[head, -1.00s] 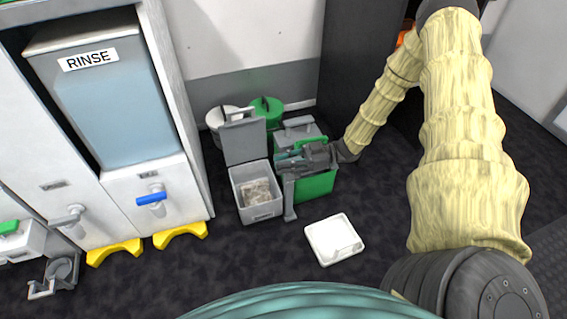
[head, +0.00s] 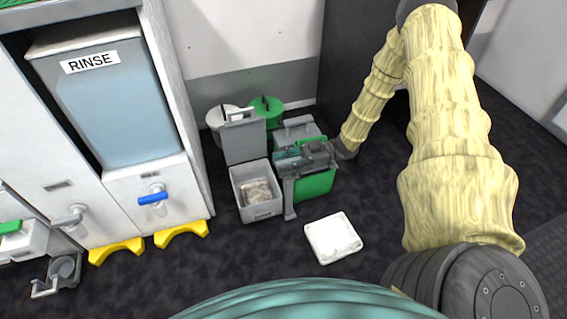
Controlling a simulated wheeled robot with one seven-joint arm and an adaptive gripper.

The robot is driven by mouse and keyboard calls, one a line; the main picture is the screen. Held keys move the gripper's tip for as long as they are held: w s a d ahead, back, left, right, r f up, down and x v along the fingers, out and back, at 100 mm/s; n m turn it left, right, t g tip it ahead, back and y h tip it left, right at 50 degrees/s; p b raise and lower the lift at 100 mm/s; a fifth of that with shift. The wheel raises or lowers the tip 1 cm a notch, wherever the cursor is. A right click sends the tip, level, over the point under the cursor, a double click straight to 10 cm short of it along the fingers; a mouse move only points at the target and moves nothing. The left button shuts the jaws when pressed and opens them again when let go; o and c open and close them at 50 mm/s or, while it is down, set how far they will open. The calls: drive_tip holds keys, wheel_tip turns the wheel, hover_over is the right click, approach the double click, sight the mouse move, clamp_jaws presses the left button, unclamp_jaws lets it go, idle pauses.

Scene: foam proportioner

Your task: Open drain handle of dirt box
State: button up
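A grey open box (head: 262,212) with its lid raised stands on the floor at the centre and holds a pale, lumpy load; it looks like the dirt box. A green box (head: 316,186) with grey and green parts on top stands just right of it. My gripper (head: 287,172) comes in from the right over the green box, its dark end close to the grey box's right side. A grey upright piece shows at the green box's left edge; I cannot tell if it is a handle or a finger. My gripper's fingers blend with the grey parts, so their opening and any contact are unclear.
A white square tray (head: 333,240) lies on the floor in front of the boxes. White and green round containers (head: 266,108) stand behind. A RINSE tank cabinet (head: 110,100) with a blue-handled tap (head: 152,198) and yellow feet (head: 180,234) is at left. Dark floor is clear around the tray.

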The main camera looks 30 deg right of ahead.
drive_tip(key=shift+d, duration=0.1)
drive_tip(key=v, duration=1.2)
idle(0.5)
